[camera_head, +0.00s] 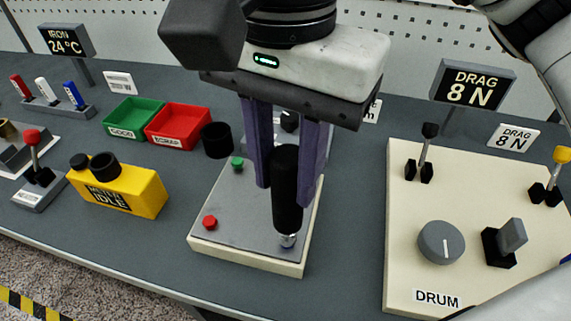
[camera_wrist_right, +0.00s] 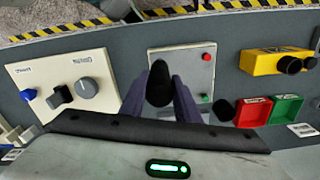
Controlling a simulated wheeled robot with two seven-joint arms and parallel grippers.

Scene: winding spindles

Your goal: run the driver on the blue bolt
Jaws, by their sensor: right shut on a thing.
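My right gripper (camera_head: 288,188) is shut on the driver (camera_head: 286,185), a black upright cylinder with a metal tip. It stands over the front right corner of a grey plate on a cream base (camera_head: 245,264). The driver's tip (camera_head: 288,240) is at the plate there; I cannot tell if it touches a bolt. The blue bolt is not clearly seen; the driver may hide it. A red bolt (camera_head: 210,222) is at the front left and a green bolt (camera_head: 237,163) at the back. In the right wrist view the driver (camera_wrist_right: 159,85) is between the fingers. My left gripper is out of view.
A yellow meter box (camera_head: 120,190), a green tray (camera_head: 134,116), a red tray (camera_head: 180,126) and a black cup (camera_head: 216,141) are left of the plate. The cream drum panel (camera_head: 470,190) with a dial and levers is at the right. Bare table lies between panel and plate.

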